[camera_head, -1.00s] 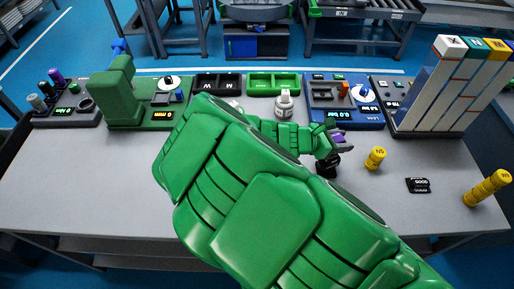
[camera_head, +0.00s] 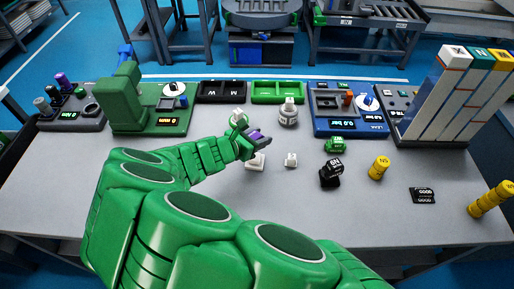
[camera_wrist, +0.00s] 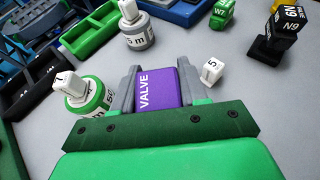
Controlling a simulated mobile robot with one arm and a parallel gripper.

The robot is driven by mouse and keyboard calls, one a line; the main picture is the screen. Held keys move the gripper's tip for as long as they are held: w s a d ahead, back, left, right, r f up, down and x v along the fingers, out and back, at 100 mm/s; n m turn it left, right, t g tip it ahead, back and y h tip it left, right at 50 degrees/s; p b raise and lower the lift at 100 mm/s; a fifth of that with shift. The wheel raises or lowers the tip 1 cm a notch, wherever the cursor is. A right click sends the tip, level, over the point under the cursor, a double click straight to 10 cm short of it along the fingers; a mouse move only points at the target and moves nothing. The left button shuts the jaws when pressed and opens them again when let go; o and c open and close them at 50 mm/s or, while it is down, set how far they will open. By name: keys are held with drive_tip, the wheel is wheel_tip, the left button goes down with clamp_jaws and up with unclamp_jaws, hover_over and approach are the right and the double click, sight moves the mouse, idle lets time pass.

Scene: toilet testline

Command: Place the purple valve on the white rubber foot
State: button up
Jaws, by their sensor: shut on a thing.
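My gripper (camera_head: 262,140) is shut on the purple valve (camera_head: 256,134). In the wrist view the valve (camera_wrist: 156,88) sits between the two grey fingers of my gripper (camera_wrist: 156,92), with its VALVE lettering facing the camera. In the head view a low white piece, apparently the white rubber foot (camera_head: 255,162), rests on the table just below my gripper. The valve appears above it; I cannot tell whether they touch. The wrist view does not show this white piece, which is probably hidden by the valve and gripper.
A small white block (camera_head: 290,160) stands just right of the white piece. A black block on a black base (camera_head: 331,173), a green block (camera_head: 334,145) and a yellow cylinder (camera_head: 379,167) stand farther right. A white-grey knobbed piece (camera_head: 288,113) stands behind. The front left table is clear.

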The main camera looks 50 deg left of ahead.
drive_tip(key=shift+f, duration=2.3)
drive_tip(key=shift+f, duration=0.15)
drive_tip(key=o, duration=1.1)
drive_tip(key=shift+o, duration=0.2)
drive_tip(key=shift+v, duration=2)
